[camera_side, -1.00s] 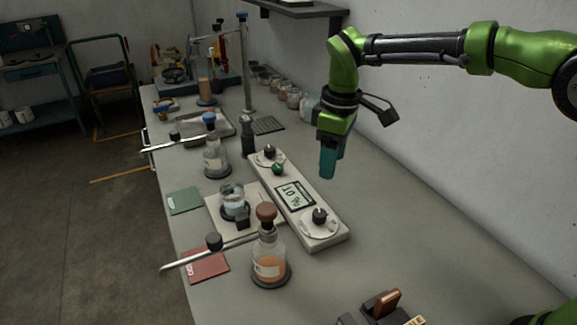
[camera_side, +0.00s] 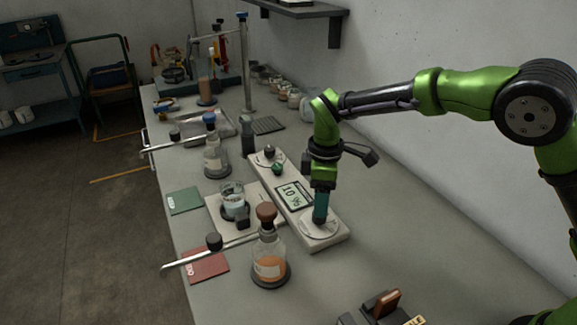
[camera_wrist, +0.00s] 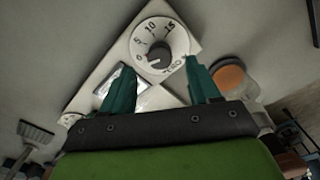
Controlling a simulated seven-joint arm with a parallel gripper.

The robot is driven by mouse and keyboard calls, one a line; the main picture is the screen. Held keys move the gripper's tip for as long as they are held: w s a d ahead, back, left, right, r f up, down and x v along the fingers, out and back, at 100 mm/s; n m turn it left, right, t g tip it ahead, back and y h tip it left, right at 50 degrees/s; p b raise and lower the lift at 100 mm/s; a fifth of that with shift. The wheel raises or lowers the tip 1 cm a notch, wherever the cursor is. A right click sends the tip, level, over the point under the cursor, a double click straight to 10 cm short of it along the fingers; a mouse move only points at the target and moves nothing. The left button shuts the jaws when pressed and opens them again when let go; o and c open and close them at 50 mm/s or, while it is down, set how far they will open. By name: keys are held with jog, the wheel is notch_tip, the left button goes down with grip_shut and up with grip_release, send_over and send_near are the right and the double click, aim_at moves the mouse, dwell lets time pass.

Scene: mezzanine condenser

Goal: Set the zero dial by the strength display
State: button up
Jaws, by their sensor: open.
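The long white control box (camera_side: 268,178) lies on the bench with a display (camera_side: 293,195) that reads about 10 %. The zero dial (camera_wrist: 150,30) at its near end has a white scale with 0, 5, 10 and 15 and the word ZERO. Its dark knob (camera_wrist: 160,51) has a small red mark towards the lower left, on the 0 side. My gripper (camera_side: 320,220) points down over this dial, its teal fingers hiding the knob in the side view. In the wrist view my gripper (camera_wrist: 155,64) is open, fingers on either side below the knob; contact cannot be told.
A second dark knob (camera_side: 269,151) and a green button (camera_side: 277,168) sit at the box's far end. A stoppered flask of orange liquid (camera_side: 268,262) stands close left of the dial. A beaker (camera_side: 232,196) stands left of the box.

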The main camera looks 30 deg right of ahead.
jog(key=shift+f, duration=2.1)
jog(key=shift+c, duration=0.2)
jog(key=c, duration=1)
